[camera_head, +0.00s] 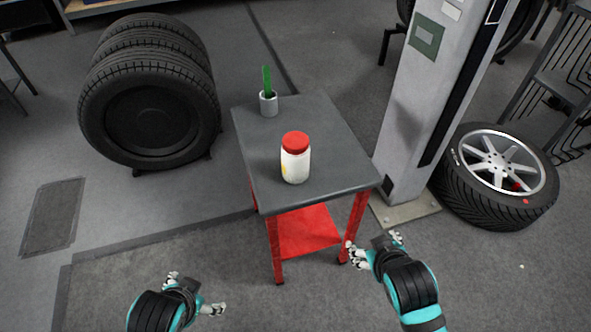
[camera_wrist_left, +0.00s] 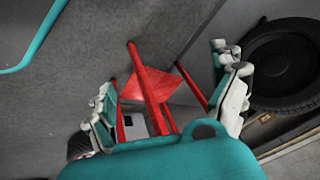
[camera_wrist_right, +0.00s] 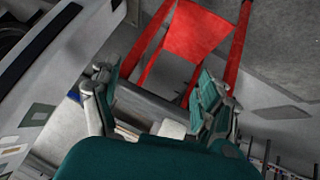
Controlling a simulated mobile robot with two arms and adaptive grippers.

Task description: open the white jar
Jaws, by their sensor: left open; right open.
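The white jar (camera_head: 295,166) stands upright on the grey top of a small red-legged table (camera_head: 330,165). Its red lid (camera_head: 295,142) is on it, and a bit of yellow shows on its left side. My left gripper (camera_head: 198,292) is open and empty, low in front of the table and to its left. My right gripper (camera_head: 373,249) is open and empty, near the table's front right leg and lower than the tabletop. Both wrist views show spread fingers, with the table's red frame (camera_wrist_left: 150,85) beyond them; the jar is not clearly visible there.
Stacked tyres (camera_head: 150,100) stand at the left. The tabletop around the jar is clear.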

